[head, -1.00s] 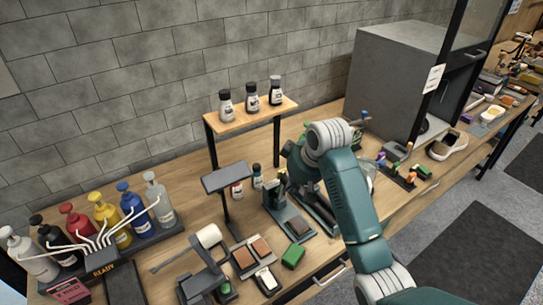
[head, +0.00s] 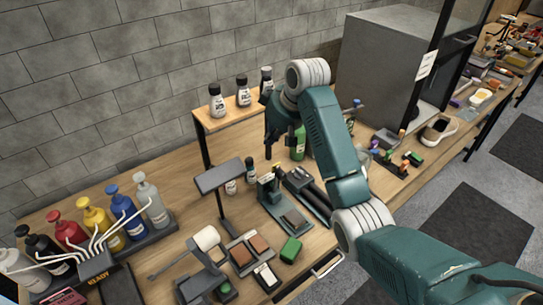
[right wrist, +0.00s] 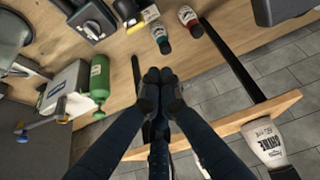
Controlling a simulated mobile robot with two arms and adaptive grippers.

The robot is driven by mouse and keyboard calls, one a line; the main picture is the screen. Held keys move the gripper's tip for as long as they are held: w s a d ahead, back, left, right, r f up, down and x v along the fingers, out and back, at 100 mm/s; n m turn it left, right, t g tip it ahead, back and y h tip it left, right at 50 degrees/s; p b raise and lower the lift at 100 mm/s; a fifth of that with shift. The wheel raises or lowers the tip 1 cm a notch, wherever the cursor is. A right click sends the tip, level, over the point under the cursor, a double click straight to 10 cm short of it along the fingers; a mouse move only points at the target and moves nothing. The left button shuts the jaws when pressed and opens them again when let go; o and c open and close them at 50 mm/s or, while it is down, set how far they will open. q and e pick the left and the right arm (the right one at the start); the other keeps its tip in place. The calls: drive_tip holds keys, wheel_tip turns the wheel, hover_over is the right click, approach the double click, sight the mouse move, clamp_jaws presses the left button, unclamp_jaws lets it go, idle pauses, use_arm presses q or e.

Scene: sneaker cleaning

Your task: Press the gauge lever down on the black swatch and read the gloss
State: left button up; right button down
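The gauge (head: 268,188) is a small dark green stand with a lever-like top, in the middle of the bench in the head view. A dark brownish-black swatch (head: 293,218) lies at the front of its base; its exact shade is hard to tell. My right gripper (head: 268,152) hangs fingers-down above and behind the gauge, apart from it. In the right wrist view its fingertips (right wrist: 159,76) are together with nothing visible between them. My left gripper is out of view. A dark screen (head: 219,177) on a post stands left of the gauge; its face is unreadable.
A raised wooden shelf (head: 222,121) with several bottles stands behind. A green bottle (right wrist: 98,80) and a small bottle (right wrist: 160,38) stand near the gripper. Brown swatches (head: 259,244) and a green block (head: 291,249) lie in front. A grey cabinet (head: 385,70) stands right.

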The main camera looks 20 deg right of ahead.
use_arm(q)
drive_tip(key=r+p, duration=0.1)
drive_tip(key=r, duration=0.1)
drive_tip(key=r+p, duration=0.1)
drive_tip(key=p, duration=0.1)
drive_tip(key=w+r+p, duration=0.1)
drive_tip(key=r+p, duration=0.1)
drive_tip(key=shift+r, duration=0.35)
use_arm(e)
wheel_tip(320, 180, down, 8)
drive_tip(key=shift+s+r, duration=0.25)
drive_tip(key=shift+w, duration=0.1)
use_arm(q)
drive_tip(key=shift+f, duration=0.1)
use_arm(e)
drive_tip(key=shift+d+f, duration=0.1)
